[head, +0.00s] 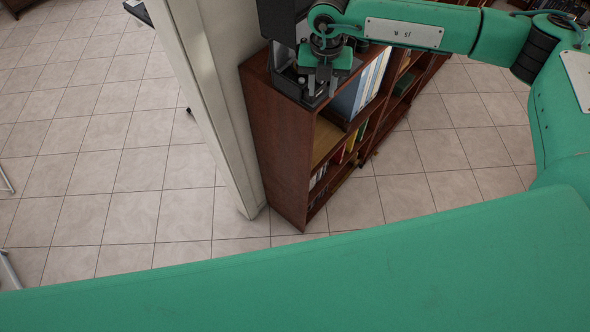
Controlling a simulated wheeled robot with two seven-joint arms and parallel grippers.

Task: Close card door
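A dark device (283,22) stands on top of the brown bookcase at the top middle, cut off by the upper edge. I cannot make out a card door on it. My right gripper (320,72) comes in from the right and is at the front of this device, over the bookcase top. It overlaps the device in the picture, so I cannot tell whether they touch. Its fingers are small and dark against the device, and their opening is unclear. My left gripper is not in view.
The brown bookcase (277,148) holds binders (372,80) and books on its shelves. A pale wall end or post (210,85) stands close on its left. Tiled floor (110,180) is mostly clear at left. My green arm parts cover the bottom and right.

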